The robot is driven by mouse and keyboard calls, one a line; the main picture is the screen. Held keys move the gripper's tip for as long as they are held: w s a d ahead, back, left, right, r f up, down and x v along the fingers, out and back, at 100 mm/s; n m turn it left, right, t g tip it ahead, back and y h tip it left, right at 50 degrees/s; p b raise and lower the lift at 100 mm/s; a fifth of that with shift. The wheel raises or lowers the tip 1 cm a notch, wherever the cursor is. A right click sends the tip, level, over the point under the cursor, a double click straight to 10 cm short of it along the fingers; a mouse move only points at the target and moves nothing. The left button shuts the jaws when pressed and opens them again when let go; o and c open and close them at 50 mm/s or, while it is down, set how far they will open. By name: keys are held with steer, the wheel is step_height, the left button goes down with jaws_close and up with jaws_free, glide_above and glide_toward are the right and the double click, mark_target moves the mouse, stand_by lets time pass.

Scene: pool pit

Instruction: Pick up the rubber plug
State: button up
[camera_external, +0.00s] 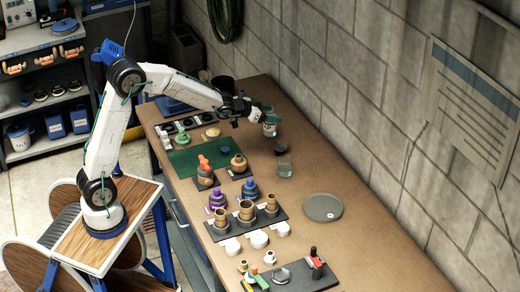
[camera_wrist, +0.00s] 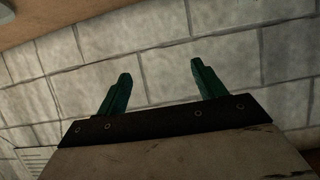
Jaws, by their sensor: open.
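My gripper (camera_external: 262,108) is over the far part of the workbench, near the block wall. In the wrist view its two green fingers (camera_wrist: 160,70) are spread apart, with only wall between them. A small glass jar with a pale label (camera_external: 270,128) shows just below the gripper; I cannot tell whether they touch. I cannot identify the rubber plug for certain.
The brown workbench (camera_external: 375,245) holds a green mat (camera_external: 185,162), several bottles, a dark tray of brown cups (camera_external: 246,210), white lids (camera_external: 258,239), a grey disc (camera_external: 323,208) and a dark tool tray (camera_external: 300,275). The block wall (camera_external: 340,70) borders the right side. The front right is clear.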

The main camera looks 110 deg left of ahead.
glide_toward(280, 144)
steer(key=x, duration=0.4)
steer(key=shift+w, duration=0.35)
steer(key=shift+w+a+f, duration=0.15)
steer(key=shift+w+f, duration=0.05)
steer(key=shift+f, duration=0.1)
steer(key=shift+s+a+x, duration=0.1)
steer(key=shift+x, duration=1.65)
steer(key=shift+s+a+x, duration=0.1)
steer(key=shift+s+x, duration=0.05)
steer(key=shift+x, duration=1.6)
steer(key=c, duration=1.1)
